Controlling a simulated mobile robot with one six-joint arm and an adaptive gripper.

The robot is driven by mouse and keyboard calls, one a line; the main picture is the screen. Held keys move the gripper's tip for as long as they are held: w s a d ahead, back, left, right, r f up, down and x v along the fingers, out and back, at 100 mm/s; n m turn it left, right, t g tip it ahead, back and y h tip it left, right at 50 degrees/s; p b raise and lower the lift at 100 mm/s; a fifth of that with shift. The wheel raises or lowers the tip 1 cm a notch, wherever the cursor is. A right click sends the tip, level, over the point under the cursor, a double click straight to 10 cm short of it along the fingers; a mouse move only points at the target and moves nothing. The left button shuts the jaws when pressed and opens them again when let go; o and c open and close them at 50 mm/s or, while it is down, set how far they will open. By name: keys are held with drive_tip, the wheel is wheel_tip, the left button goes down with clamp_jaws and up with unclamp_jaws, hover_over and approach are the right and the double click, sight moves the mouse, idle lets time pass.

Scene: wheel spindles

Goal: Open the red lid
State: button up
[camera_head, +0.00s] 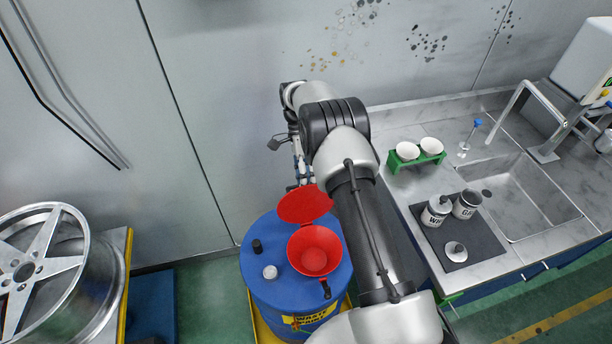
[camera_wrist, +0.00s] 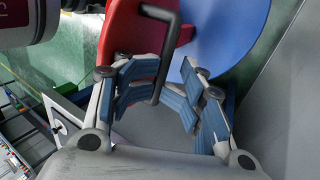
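The red lid (camera_head: 305,204) stands open behind the red funnel (camera_head: 315,250), and the funnel's mouth is uncovered. The funnel sits on top of a blue drum (camera_head: 268,238). My gripper (camera_head: 300,168) is behind the lid in the head view, partly hidden by my arm. In the wrist view my gripper (camera_wrist: 170,75) has its fingers apart. A dark bent handle (camera_wrist: 158,85) reaches between them, nearer the left finger. A red part (camera_wrist: 120,30), apparently the lid, fills the top, with the blue drum top (camera_wrist: 232,35) beyond.
A black cap (camera_head: 257,246) and a white cap (camera_head: 270,272) are on the drum top. A steel counter with a sink (camera_head: 535,195), a green rack (camera_head: 415,160) and canisters (camera_head: 437,210) is at right. A wheel rim (camera_head: 40,265) is at left. A grey wall stands behind.

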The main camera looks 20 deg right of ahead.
drive_tip(key=shift+r, duration=0.1)
idle(0.4)
drive_tip(key=v, duration=0.7)
drive_tip(key=shift+r, duration=0.25)
drive_tip(key=shift+w, duration=0.15)
